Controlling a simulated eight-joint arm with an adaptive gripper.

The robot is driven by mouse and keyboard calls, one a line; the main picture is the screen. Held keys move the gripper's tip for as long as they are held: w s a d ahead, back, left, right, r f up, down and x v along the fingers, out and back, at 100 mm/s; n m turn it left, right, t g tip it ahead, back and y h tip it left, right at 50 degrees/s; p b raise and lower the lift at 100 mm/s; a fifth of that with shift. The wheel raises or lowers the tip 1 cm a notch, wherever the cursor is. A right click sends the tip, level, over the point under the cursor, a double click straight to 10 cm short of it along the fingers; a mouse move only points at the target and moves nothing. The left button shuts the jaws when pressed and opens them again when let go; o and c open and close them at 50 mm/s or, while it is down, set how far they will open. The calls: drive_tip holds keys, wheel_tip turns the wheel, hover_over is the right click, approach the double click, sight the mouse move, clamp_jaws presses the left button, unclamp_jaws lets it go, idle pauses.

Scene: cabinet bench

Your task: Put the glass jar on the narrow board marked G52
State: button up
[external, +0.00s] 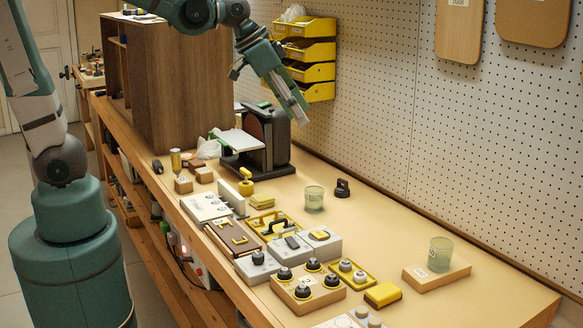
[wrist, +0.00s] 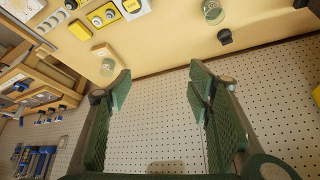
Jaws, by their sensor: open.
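One greenish glass jar (external: 440,254) stands upright on a narrow light-wood board (external: 450,277) at the right end of the bench. The board has a small white label that I cannot read. A second, similar glass jar (external: 314,198) stands upright on the bare bench top near the middle. In the wrist view, the jar on the board (wrist: 107,67) is at the left and the other jar (wrist: 213,13) is at the top. My gripper (wrist: 158,85) is open and empty, with the pegboard between its fingers. In the external view my gripper (external: 297,108) is high above the bench, apart from both jars.
A small black object (external: 342,188) sits beside the middle jar. A disc sander (external: 262,140) and a tall wooden cabinet (external: 175,85) stand behind. Several switch boxes and knob blocks (external: 308,288) crowd the front edge. Bench space between the jars is clear.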

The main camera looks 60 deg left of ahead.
drive_tip(key=s+a+f+n+t+y, duration=0.1)
drive_tip(key=s+a+n, duration=0.4)
drive_tip(key=s+a, duration=0.8)
drive_tip(key=s+y, duration=0.1)
drive_tip(key=s, duration=0.3)
drive_tip(key=shift+s+a+f, duration=0.15)
drive_tip(key=shift+s+a, duration=0.05)
drive_tip(key=shift+a, duration=0.15)
